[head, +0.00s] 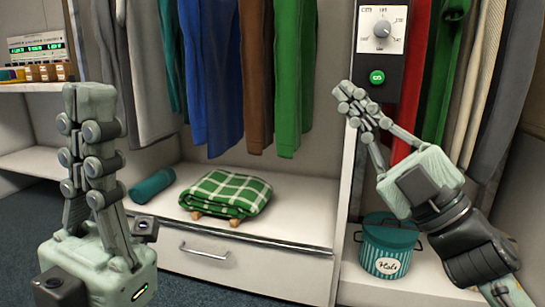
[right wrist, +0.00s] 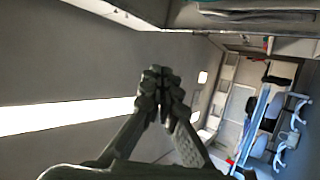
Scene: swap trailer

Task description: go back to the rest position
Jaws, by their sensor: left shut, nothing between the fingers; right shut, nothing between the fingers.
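My left gripper (head: 90,100) stands upright at the left of the head view, in front of the shelves. Its fingers are together with nothing between them. My right gripper (head: 355,102) is raised at the right of the head view, its fingers pointing up and left, just below a black panel with a dial. It also shows in the right wrist view (right wrist: 160,76), with its fingertips shut together and empty. I cannot tell whether it touches the panel.
Clothes (head: 285,75) hang from above. A folded green checked blanket (head: 228,193) and a teal roll (head: 152,186) lie on the shelf above a drawer (head: 215,262). A teal lidded bin (head: 388,245) stands below my right arm. The dial panel (head: 380,45) carries a lit green button (head: 377,77).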

